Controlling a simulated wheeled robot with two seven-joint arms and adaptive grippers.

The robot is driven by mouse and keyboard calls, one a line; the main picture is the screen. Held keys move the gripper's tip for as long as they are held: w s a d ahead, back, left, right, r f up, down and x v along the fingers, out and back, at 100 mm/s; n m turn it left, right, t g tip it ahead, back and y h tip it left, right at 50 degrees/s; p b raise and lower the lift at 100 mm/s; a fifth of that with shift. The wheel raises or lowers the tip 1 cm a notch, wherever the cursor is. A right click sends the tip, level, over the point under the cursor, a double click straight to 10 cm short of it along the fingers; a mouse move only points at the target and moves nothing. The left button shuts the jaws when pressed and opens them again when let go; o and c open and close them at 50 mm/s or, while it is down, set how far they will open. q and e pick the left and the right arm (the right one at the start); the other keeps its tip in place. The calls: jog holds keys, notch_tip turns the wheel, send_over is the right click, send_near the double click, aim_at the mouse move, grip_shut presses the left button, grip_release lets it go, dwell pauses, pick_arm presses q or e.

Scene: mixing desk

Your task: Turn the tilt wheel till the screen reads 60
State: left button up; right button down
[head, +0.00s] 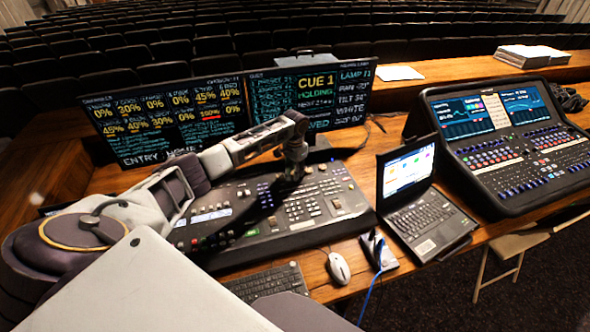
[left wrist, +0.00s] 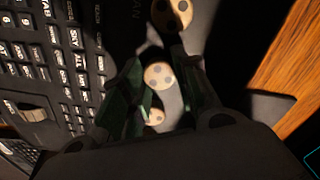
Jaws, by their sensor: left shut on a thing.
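The right monitor (head: 318,95) shows CUE 1, with a PAN line and a TILT line at its right edge. My left gripper (head: 293,172) points down over the lighting desk (head: 335,200). In the left wrist view my left gripper (left wrist: 158,90) has its green-padded fingers on both sides of a cream wheel (left wrist: 158,75) with dark dots, shut on it. This looks like the tilt wheel; its label is hidden. A similar wheel (left wrist: 172,13) lies beyond, near lettering ending in AN. My right gripper is out of view.
Another cream disc (left wrist: 154,116) shows nearer the wrist. Desk keys (left wrist: 65,55) lie left of the fingers. A laptop (head: 420,210), a mouse (head: 339,268), a keyboard (head: 270,283) and a second console (head: 510,145) stand on the wooden table.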

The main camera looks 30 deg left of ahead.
pick_arm(q)
jog(key=m+p, duration=0.1)
jog(key=m, duration=0.1)
jog(key=shift+r+m+p, duration=0.1)
jog(key=shift+m+p, duration=0.2)
jog(key=shift+p, duration=0.05)
jog(key=m+p, duration=0.1)
jog(key=m, duration=0.2)
jog(key=shift+m+p, duration=0.55)
jog(key=shift+m, duration=1.65)
jog(key=shift+m, duration=0.3)
jog(key=o, duration=1)
jog(key=shift+d, duration=0.1)
jog(key=shift+r, duration=5.95)
